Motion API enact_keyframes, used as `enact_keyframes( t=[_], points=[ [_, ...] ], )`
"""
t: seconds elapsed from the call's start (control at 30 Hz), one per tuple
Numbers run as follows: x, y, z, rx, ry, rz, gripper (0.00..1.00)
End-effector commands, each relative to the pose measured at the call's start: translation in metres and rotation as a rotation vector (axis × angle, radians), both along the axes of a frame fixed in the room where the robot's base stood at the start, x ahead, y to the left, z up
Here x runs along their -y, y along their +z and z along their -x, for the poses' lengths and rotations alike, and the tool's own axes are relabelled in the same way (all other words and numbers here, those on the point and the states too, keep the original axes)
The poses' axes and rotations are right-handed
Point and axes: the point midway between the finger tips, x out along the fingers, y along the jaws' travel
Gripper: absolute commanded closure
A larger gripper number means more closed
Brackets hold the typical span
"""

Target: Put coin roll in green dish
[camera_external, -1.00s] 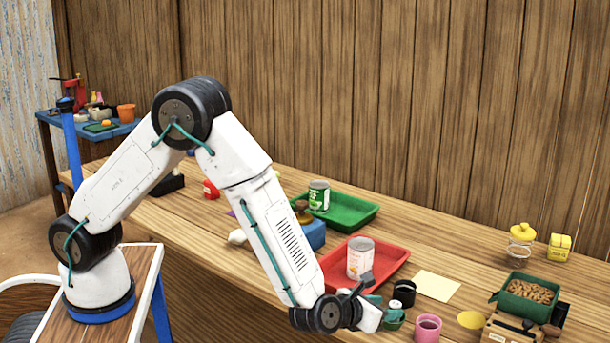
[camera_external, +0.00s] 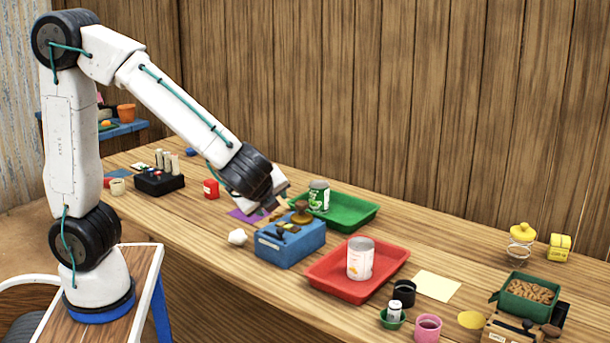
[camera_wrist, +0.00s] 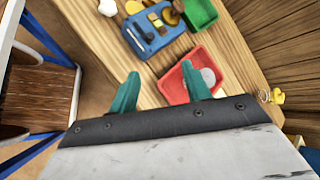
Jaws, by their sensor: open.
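The small green dish (camera_external: 385,322) sits near the front edge of the table, left of a pink cup. A small pale cylinder with a grey top, which looks like the coin roll (camera_external: 394,310), is upright inside the dish. My gripper (camera_external: 278,204) is up and away to the left, above the area of the blue scale box. In the wrist view my gripper (camera_wrist: 160,70) shows two green fingers spread apart with nothing between them. I cannot make out the dish or the coin roll in the wrist view.
A red tray (camera_external: 325,283) holds a can (camera_external: 360,259). The green tray (camera_external: 362,213) holds another can (camera_external: 319,196). The blue scale box (camera_external: 290,247) stands left of the red tray. A black cup (camera_external: 404,293) and pink cup (camera_external: 428,328) flank the dish closely.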

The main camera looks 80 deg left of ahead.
Motion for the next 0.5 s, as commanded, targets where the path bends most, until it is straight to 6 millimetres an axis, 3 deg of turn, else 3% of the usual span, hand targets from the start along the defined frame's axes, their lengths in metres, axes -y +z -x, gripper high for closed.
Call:
enact_keyframes(
  t=[0.03,0.13,0.3,0.5],
  points=[
    [-0.009,0.011,0.027,0.043,0.102,0.074,0.52],
    [-0.016,0.021,0.076,0.112,0.299,0.227,0.52],
    [-0.005,0.029,0.152,0.215,0.606,0.500,0.52],
    [0.025,0.032,0.210,0.297,0.869,0.782,0.52]
  ],
)
